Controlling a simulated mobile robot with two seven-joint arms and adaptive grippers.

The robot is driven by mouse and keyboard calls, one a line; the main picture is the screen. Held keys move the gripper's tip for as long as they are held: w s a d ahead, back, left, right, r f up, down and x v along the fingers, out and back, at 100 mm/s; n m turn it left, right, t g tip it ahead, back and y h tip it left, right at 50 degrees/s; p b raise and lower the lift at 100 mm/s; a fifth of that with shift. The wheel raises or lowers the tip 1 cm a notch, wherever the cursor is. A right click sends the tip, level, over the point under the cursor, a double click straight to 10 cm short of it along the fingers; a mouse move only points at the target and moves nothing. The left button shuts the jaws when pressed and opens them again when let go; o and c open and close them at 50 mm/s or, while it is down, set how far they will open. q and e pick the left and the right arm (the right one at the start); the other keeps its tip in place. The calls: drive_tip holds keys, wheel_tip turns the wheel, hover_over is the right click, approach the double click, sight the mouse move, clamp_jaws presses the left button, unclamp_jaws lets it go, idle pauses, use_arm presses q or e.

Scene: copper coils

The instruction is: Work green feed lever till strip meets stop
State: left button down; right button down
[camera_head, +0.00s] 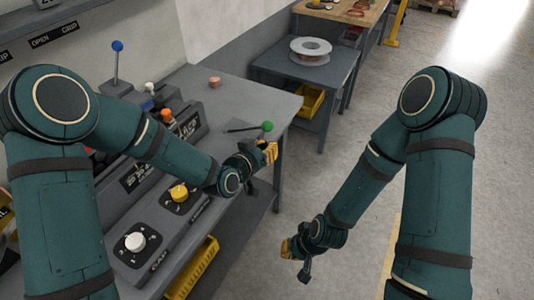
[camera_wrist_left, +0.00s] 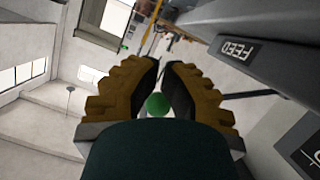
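The green ball knob (camera_head: 267,126) tops the feed lever, whose thin dark rod (camera_head: 242,129) runs nearly level from the machine toward the table's right edge. My left gripper (camera_head: 268,148) is right beside the knob, just below it in the head view, with yellow fingers. In the left wrist view the knob (camera_wrist_left: 158,104) shows in the gap between my left fingers, which look parted; I see no clear grip on it. A FEED label (camera_wrist_left: 237,50) is on the grey housing. My right gripper (camera_head: 292,250) hangs low over the floor, away from the machine. The strip and stop cannot be made out.
The grey machine carries a yellow knob (camera_head: 180,193), a white knob (camera_head: 135,241), a blue-topped lever (camera_head: 117,46) and an orange-topped lever (camera_head: 166,114). A small copper coil (camera_head: 215,82) lies on the workbench (camera_head: 250,95). A spool (camera_head: 311,50) sits on a side table behind. Floor to the right is clear.

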use_arm(q)
drive_tip(key=v, duration=1)
drive_tip(key=shift+r+p, duration=0.25)
drive_tip(key=shift+p, duration=0.05)
use_arm(e)
drive_tip(key=shift+s+a+r, duration=0.15)
drive_tip(key=shift+s+r, duration=0.15)
drive_tip(key=shift+r, duration=0.15)
use_arm(q)
drive_tip(key=shift+s+a, duration=0.15)
